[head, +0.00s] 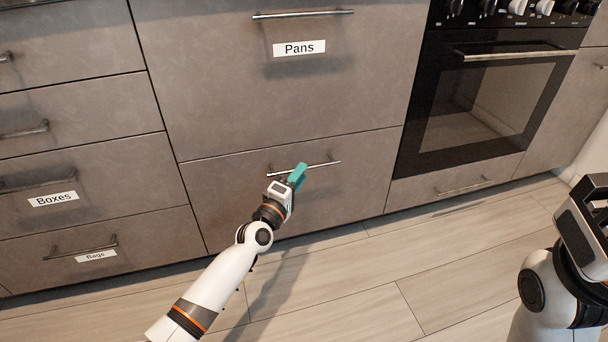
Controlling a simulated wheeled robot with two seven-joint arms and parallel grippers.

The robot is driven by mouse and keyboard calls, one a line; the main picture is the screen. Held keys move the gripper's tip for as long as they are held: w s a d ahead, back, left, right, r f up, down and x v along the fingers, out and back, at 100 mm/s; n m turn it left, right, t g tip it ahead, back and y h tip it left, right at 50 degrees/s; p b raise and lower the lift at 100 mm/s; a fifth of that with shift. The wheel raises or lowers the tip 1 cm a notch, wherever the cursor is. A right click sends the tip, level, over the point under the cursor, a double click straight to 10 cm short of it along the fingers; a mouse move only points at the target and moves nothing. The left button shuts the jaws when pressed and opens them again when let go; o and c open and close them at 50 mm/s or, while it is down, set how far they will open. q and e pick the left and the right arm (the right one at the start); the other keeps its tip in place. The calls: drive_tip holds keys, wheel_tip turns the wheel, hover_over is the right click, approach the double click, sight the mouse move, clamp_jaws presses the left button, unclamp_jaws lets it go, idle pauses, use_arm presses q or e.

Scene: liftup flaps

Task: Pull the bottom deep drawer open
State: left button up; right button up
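The bottom deep drawer (340,185) is a grey front below the drawer labelled Pans (235,90). It sits flush with the cabinet face, with no visible gap. Its thin metal bar handle (325,164) runs across near the top of the front. My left gripper (298,174), with teal fingers, is at the left-middle part of this handle and overlaps it in the head view. The fingers hide part of the bar, and I cannot tell whether they are closed around it. My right arm (565,275) is at the lower right; its fingertips are not in view.
A black oven (480,100) stands right of the drawers, with a low drawer (455,183) under it. Narrower drawers labelled Boxes (100,165) and Bags (150,235) are on the left. The wooden floor (370,290) before the cabinet is clear apart from my arms.

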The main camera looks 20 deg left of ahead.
use_arm(q)
drive_tip(key=shift+b+x, duration=0.4)
drive_tip(key=shift+x, duration=1.15)
drive_tip(key=shift+c, duration=0.2)
clamp_jaws()
